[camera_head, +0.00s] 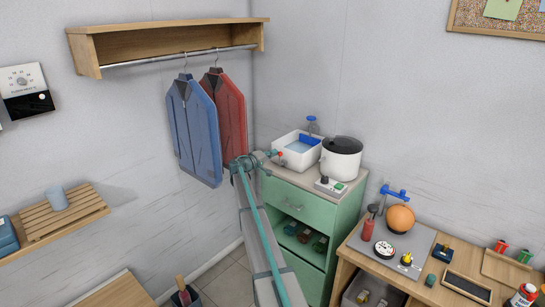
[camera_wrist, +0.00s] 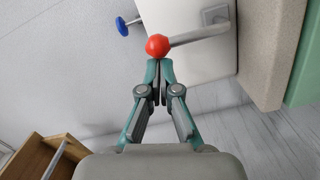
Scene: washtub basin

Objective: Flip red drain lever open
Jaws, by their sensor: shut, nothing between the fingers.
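The drain lever is a grey bar (camera_wrist: 200,33) with a red ball knob (camera_wrist: 158,45), on the side of the white washtub basin (camera_wrist: 185,65). In the wrist view the bar runs from a square mount at the right to the knob at the left. The knob shows small in the head view (camera_head: 280,153), at the left side of the basin (camera_head: 297,162). My gripper (camera_wrist: 159,65) is shut and empty, with its fingertips right at the knob; I cannot tell whether they touch. In the head view my gripper (camera_head: 268,156) is just left of the basin.
The basin stands on a green drawer cabinet (camera_head: 310,205) beside a white pot (camera_head: 341,160) with a dark lid. A blue round handle (camera_wrist: 122,27) is left of the knob. Blue and red jackets (camera_head: 230,110) hang behind my arm. Free air lies left of the basin.

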